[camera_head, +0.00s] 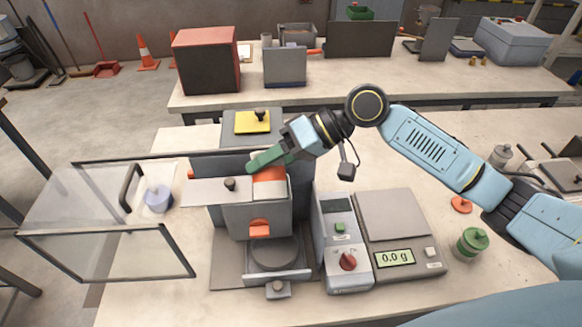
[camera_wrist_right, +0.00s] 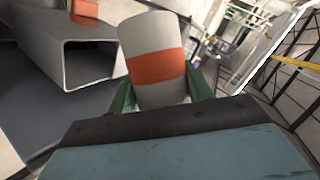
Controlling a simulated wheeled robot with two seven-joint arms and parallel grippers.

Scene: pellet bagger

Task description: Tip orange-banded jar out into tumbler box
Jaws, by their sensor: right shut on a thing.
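The orange-banded jar (camera_head: 269,174), grey-white with a wide orange band, is held over the grey box of the machine in the middle of the table. It also shows in the right wrist view (camera_wrist_right: 154,68), between green fingers. My right gripper (camera_head: 272,158) is shut on it, and its fingers hide part of it. The grey box (camera_head: 257,218), which I take for the tumbler box, has an orange piece on its front. The jar hides part of its top, and I cannot tell whether anything is pouring. My left gripper is not in view.
Glass panels (camera_head: 105,255) in black frames stand open at the left. A control box (camera_head: 342,243) and a scale (camera_head: 397,225) reading 0.0 g are at the right. An orange lid (camera_head: 461,204) and a green-lidded jar (camera_head: 472,243) are farther right.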

